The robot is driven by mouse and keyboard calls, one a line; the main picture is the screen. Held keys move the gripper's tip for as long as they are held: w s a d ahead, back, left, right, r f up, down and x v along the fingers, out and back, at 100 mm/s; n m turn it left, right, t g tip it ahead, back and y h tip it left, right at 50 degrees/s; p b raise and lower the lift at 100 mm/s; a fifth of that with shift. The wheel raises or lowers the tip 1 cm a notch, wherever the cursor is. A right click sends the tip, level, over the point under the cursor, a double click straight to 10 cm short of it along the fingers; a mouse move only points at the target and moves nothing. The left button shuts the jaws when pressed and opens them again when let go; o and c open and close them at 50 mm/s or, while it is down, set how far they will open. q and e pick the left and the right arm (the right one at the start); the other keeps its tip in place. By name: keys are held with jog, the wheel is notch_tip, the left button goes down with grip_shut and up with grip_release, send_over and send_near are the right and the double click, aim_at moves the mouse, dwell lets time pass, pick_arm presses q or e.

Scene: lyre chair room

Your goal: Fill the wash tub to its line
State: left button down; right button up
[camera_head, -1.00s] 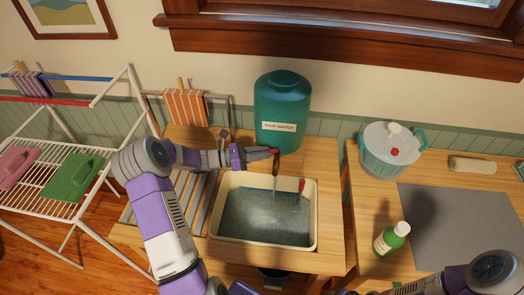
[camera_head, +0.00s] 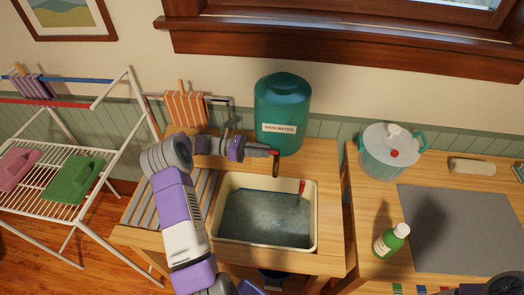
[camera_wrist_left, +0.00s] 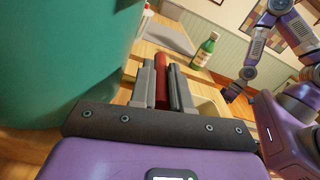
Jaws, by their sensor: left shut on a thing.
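The cream wash tub (camera_head: 314,215) stands on the wooden stand, with grey-blue water (camera_head: 262,220) in it below the rim. A red-topped marker (camera_head: 301,187) shows at the tub's right inner side. The green rain water barrel (camera_head: 283,100) stands behind the tub. My left gripper (camera_head: 270,153) is shut on the red tap handle (camera_wrist_left: 161,80) in front of the barrel. The brown spout (camera_head: 276,169) points down over the tub's back edge, and I see no stream from it. In the left wrist view my right arm (camera_wrist_left: 252,55) shows at the right; its jaws are not clear.
A lidded clear pot (camera_head: 390,155), a green bottle (camera_head: 388,242) and a grey mat (camera_head: 465,230) are on the right table. A white drying rack (camera_head: 70,165) stands left. A slatted board (camera_head: 150,205) lies left of the tub.

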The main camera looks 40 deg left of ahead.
pick_arm(q)
jog(key=c, duration=1.1)
grip_release()
jog(key=shift+a, duration=0.1)
jog(key=v, duration=0.7)
jog(key=shift+s+a, duration=0.1)
jog(key=shift+a, duration=0.05)
